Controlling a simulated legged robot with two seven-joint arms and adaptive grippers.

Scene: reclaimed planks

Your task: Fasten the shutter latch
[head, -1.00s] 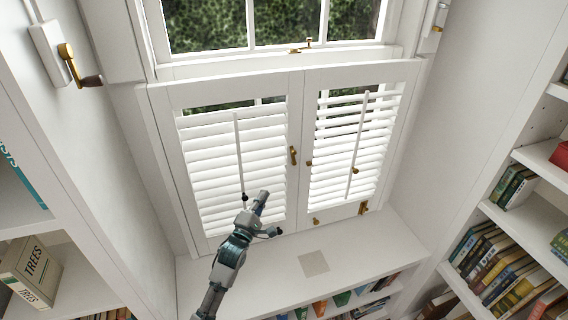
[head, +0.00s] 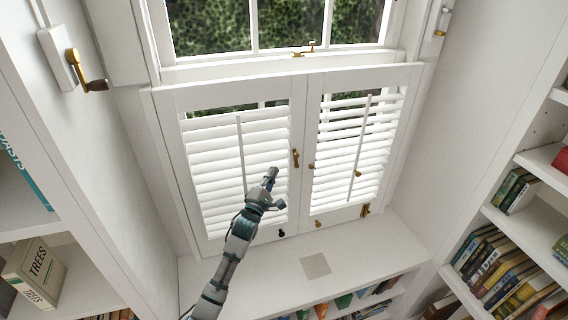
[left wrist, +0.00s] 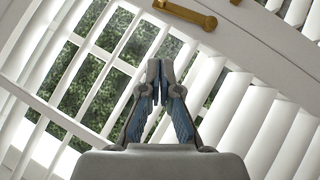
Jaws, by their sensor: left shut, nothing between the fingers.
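The brass shutter latch (head: 295,158) is on the inner stile of the left shutter panel (head: 170,140). It lies nearly upright along the stile and does not cross the seam to the right panel. A small brass piece (head: 310,167) sits on the right panel's stile, apart from the latch. My left gripper (head: 271,172) is shut and empty, in front of the left louvres, below and left of the latch. In the left wrist view its fingertips (left wrist: 160,70) are together, and the latch (left wrist: 186,14) shows above them, not touched. My right gripper is not seen.
Right-panel louvres (head: 340,150) have a tilt rod with a brass knob (head: 358,173). A brass crank (head: 86,80) is on the left wall. A window sill (head: 375,250) lies below the shutters. Bookshelves (head: 490,222) flank both sides.

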